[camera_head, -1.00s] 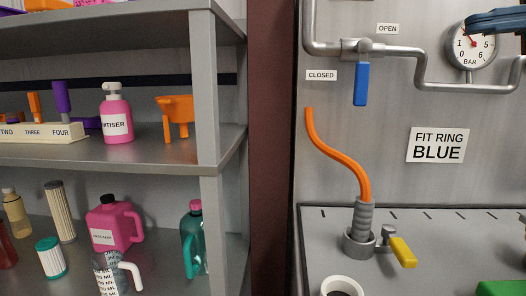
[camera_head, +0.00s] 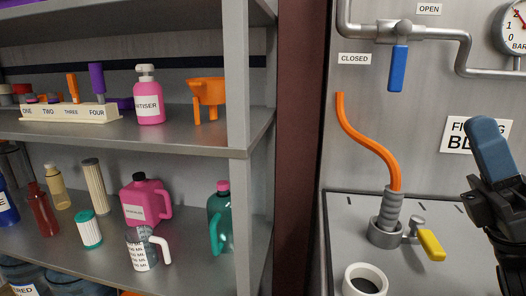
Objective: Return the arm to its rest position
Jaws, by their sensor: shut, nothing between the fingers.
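My gripper (camera_head: 487,132) is at the right edge of the head view, with blue fingers pointing up and a black body below. It looks shut, with nothing seen held in it. It is in front of the panel and covers part of the "FIT RING BLUE" sign (camera_head: 460,130). The rest of my arm runs out of view at the lower right.
An orange hose (camera_head: 368,143) rises from a grey fitting with a yellow lever (camera_head: 431,245). A blue valve handle (camera_head: 398,69) hangs from the pipe. A pressure gauge (camera_head: 516,32) is at upper right. Shelves (camera_head: 200,140) with bottles and jugs fill the left.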

